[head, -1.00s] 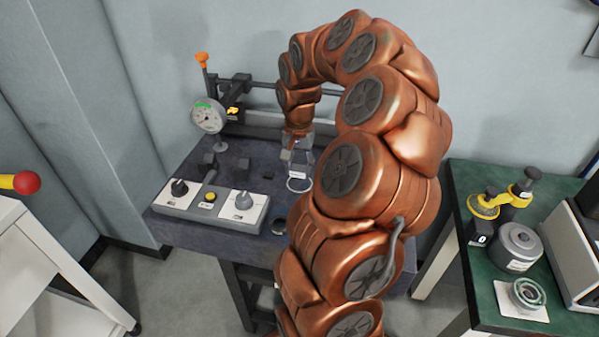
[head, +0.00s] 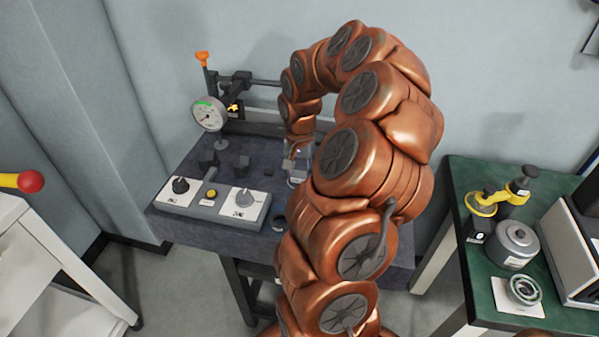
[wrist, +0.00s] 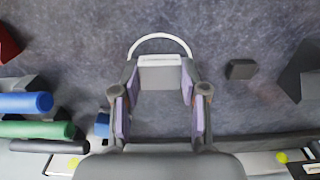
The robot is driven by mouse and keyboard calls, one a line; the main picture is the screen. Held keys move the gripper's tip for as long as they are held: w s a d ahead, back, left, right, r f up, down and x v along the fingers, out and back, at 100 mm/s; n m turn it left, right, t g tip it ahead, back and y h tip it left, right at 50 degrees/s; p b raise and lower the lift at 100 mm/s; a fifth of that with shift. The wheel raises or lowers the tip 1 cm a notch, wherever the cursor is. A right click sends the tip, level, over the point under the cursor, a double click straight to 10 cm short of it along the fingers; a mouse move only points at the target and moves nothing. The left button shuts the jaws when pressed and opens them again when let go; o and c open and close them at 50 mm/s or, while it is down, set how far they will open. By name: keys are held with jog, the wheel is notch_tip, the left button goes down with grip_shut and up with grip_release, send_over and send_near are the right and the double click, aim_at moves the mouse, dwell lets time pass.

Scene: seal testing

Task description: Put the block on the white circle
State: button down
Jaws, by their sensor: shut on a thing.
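My gripper (wrist: 160,104) shows in the wrist view with purple pads, shut on a grey block (wrist: 160,76) with a white strip along its far edge. The white circle (wrist: 160,37) is a thin ring on the dark table; only its far arc shows beyond the block, and the rest is hidden behind the block and fingers. In the head view, the block (head: 297,177) hangs under my gripper (head: 292,152), partly hidden by my arm. The block appears over or very close to the ring. I cannot tell whether it touches the table.
A control panel (head: 211,205) with knobs stands at the table's front, with a dial gauge (head: 209,114) behind it. A small dark cube (wrist: 241,69) lies right of the ring in the wrist view. Blue (wrist: 25,103) and green (wrist: 35,130) cylinders lie at left.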

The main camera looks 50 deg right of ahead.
aim_at(300, 175)
jog(key=c, duration=0.6)
grip_release()
jog(key=shift+r, duration=0.1)
jog(key=shift+a+r+b, duration=0.1)
jog(key=shift+r+b, duration=0.7)
jog(key=shift+r, duration=5.25)
jog(key=s+a+r+n, duration=0.15)
jog(key=a+n, duration=0.25)
jog(key=a, duration=0.6)
jog(key=s+a+n, duration=0.2)
jog(key=a+n, duration=0.1)
jog(key=a, duration=0.8)
jog(key=s+a+f+n, duration=0.2)
jog(key=s+a, duration=0.1)
jog(key=s, duration=0.2)
jog(key=s+a+f+n+g, duration=0.1)
jog(key=s+a+f, duration=0.1)
jog(key=s+a, duration=0.2)
jog(key=s+a+f+n, duration=0.2)
jog(key=s+a, duration=0.2)
jog(key=s, duration=0.2)
jog(key=shift+s+n+g, duration=0.3)
jog(key=shift+s+g, duration=0.05)
jog(key=shift+g, duration=0.05)
